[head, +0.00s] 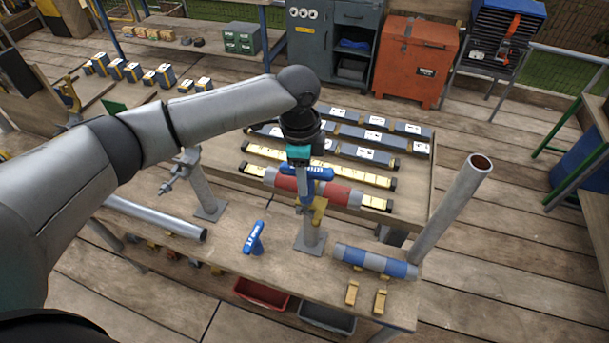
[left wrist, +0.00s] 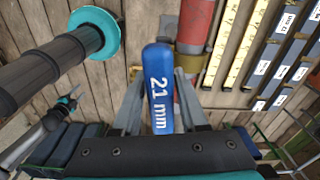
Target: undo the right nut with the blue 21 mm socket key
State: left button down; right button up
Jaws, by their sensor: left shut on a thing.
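The blue 21 mm socket key (head: 318,173) is in my left gripper (head: 305,195), and its label reads clearly in the left wrist view (left wrist: 160,90). The gripper's fingers are shut on its handle from both sides. The key is held over the red-and-grey coupling (head: 340,194), at the top of a grey post (head: 311,238). A brass-coloured piece (head: 319,211) shows just right of the gripper. The key's socket end and the right nut are hidden or too small to make out, so I cannot tell whether they touch.
A second blue key (head: 253,238) stands on the bench left of the post. A blue-and-grey coupling (head: 375,262) and two yellow blocks (head: 351,293) lie to the right. A tall grey pipe (head: 452,210) rises at right. Labelled bars (head: 375,137) lie behind.

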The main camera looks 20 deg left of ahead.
pick_arm(q)
jog(key=shift+f+b, duration=0.45)
jog(key=shift+b, duration=0.05)
jog(key=n+b, duration=0.2)
jog(key=n, duration=0.3)
jog(key=shift+r, duration=0.1)
jog(key=shift+s+r+n+p, duration=0.1)
jog(key=shift+r+n+p, duration=0.1)
jog(key=shift+n+p, duration=0.15)
jog(key=shift+d+n+p, duration=0.1)
jog(key=shift+n+p, duration=1.75)
jog(key=shift+p, duration=0.45)
jog(key=shift+n+p, duration=0.3)
jog(key=shift+n, duration=0.4)
jog(key=shift+n+y, duration=0.3)
jog(key=shift+n, duration=1.1)
